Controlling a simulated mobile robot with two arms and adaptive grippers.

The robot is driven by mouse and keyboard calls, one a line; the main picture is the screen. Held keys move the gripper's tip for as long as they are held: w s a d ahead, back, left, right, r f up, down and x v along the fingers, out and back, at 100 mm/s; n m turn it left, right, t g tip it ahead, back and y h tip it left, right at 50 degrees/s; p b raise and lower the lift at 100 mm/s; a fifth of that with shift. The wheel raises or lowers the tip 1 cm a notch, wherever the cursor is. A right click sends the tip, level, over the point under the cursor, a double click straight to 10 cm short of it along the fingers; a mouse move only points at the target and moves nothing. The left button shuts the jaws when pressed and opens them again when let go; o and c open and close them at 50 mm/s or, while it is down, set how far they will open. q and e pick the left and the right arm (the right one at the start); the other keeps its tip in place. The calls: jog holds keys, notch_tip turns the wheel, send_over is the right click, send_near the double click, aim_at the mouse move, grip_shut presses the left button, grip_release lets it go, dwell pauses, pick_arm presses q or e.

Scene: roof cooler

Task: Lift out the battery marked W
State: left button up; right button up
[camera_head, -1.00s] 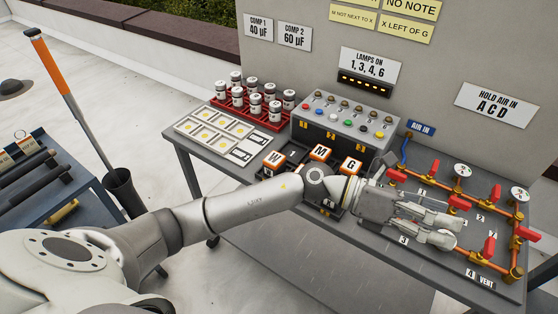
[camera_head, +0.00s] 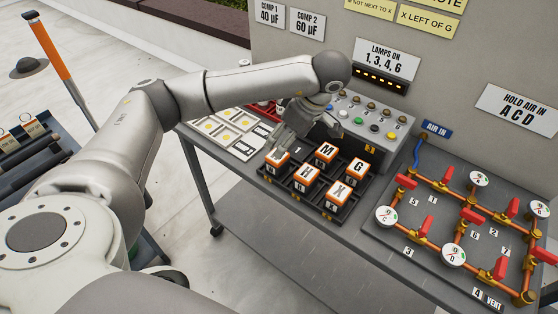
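The battery marked W (camera_head: 276,163) is an orange-and-white block at the back left of a black tray (camera_head: 327,212); its marking is mostly covered by my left gripper. My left gripper (camera_head: 283,147) points down at that battery's top, with its fingers over or beside it. I cannot tell whether they touch it or how far apart they are. Batteries marked M (camera_head: 326,152), G (camera_head: 357,167), H (camera_head: 306,176) and X (camera_head: 339,193) sit in the same tray. My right gripper is not in view.
A grey box with coloured buttons (camera_head: 375,128) stands behind the tray, close to my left wrist. Copper pipes with red valves (camera_head: 455,222) and gauges fill the right side. A card panel (camera_head: 226,131) lies to the left. My forearm hides most of the red rack.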

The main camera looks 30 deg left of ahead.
aim_at(282, 159)
pick_arm(q)
jog(key=x, duration=0.4)
jog(key=shift+f+p, duration=0.2)
jog(key=shift+p, duration=0.15)
jog(key=p+x, duration=0.2)
jog(key=x, duration=0.3)
jog(key=shift+w, duration=0.1)
jog(key=shift+f, duration=0.25)
jog(key=shift+r, duration=0.1)
jog(key=c, duration=1.3)
